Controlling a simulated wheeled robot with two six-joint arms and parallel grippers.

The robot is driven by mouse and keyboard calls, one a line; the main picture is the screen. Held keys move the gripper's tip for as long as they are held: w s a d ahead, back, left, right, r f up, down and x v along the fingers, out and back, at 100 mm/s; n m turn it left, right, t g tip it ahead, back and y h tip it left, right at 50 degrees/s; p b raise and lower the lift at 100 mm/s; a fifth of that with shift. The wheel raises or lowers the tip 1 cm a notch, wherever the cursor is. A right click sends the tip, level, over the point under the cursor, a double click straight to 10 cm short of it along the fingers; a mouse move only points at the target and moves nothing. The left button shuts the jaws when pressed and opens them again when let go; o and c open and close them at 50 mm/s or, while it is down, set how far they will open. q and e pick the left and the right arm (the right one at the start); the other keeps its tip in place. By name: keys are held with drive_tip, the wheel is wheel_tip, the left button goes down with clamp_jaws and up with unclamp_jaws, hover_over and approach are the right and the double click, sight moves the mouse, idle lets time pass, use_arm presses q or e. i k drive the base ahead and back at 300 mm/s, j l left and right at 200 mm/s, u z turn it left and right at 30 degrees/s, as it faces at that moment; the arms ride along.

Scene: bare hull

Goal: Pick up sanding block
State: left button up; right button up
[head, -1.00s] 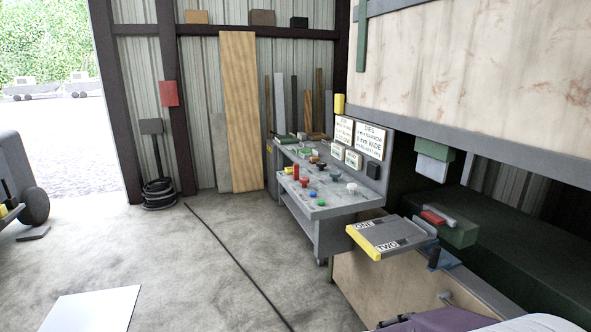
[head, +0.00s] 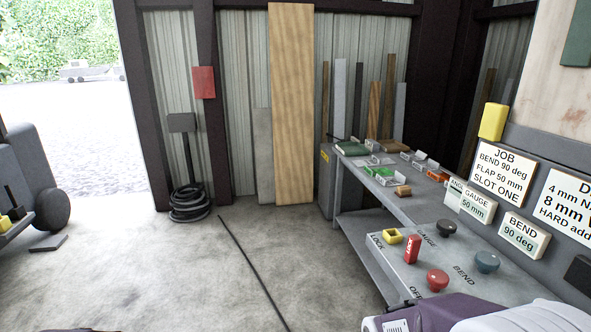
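Neither of my grippers is in view. A purple and white part at the bottom right edge seems to be my own arm.
The control panel (head: 452,273) has a red lock, a yellow square ring (head: 392,236) and several knobs. Signs stand along its right.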

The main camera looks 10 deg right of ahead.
sight(401, 191)
drive_tip(key=i+z, duration=0.1)
drive_tip(key=i, duration=0.5)
drive_tip(key=i+j, duration=0.1)
drive_tip(key=i, duration=0.45)
drive_tip(key=i+j+z, duration=0.15)
drive_tip(key=i, duration=0.45)
drive_tip(key=i+j+z, duration=0.1)
drive_tip(key=i, duration=0.45)
drive_tip(key=i+l+z, duration=0.3)
drive_tip(key=i, duration=0.15)
drive_tip(key=i+l+z, duration=0.1)
drive_tip(key=i+z, duration=0.15)
drive_tip(key=i, duration=0.2)
drive_tip(key=i+z, duration=0.3)
drive_tip(key=i, duration=0.15)
drive_tip(key=i+l, duration=0.4)
